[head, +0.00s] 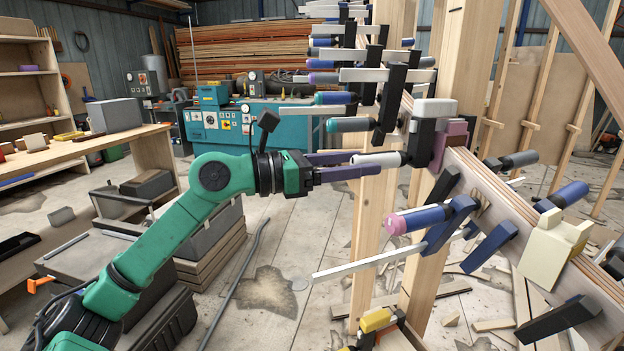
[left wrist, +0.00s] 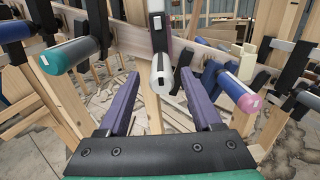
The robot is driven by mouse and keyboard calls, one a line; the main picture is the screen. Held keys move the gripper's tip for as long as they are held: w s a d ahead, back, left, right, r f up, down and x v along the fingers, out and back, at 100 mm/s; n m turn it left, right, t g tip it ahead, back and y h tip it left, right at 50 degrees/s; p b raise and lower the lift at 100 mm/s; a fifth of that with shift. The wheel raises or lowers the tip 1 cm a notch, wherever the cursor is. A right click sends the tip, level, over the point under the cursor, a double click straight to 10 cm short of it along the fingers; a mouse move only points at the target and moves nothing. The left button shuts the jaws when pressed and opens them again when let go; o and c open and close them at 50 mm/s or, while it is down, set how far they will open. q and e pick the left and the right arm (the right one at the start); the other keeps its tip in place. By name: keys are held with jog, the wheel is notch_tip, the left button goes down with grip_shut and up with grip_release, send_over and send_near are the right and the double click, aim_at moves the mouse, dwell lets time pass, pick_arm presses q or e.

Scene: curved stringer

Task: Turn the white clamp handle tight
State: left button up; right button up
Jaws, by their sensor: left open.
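The white clamp handle (head: 376,159) points toward my left gripper from a black clamp on the curved wooden stringer (head: 500,190). In the left wrist view the white handle (left wrist: 163,76) shows end-on, with a dark mark on its end. My left gripper (head: 366,163) is open, with purple fingers. In the left wrist view its fingertips (left wrist: 160,80) lie to either side of the handle's end, with a gap on both sides. I cannot tell how far the handle reaches in between them. My right gripper is not in view.
Close by are a teal-ended handle (head: 348,125) above and a pink-ended blue handle (head: 408,220) below. A long metal clamp bar (head: 365,263) sticks out lower down. Wooden posts (head: 372,230) stand behind the handle. The floor left of the posts is mostly open.

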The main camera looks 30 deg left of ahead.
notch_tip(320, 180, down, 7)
jog(key=b, duration=0.6)
pick_arm(q)
jog(key=v, duration=1)
jog(key=shift+s, duration=0.2)
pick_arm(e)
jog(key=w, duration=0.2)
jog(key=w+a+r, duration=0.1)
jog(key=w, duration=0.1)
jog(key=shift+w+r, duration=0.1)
pick_arm(q)
jog(key=shift+a, duration=0.15)
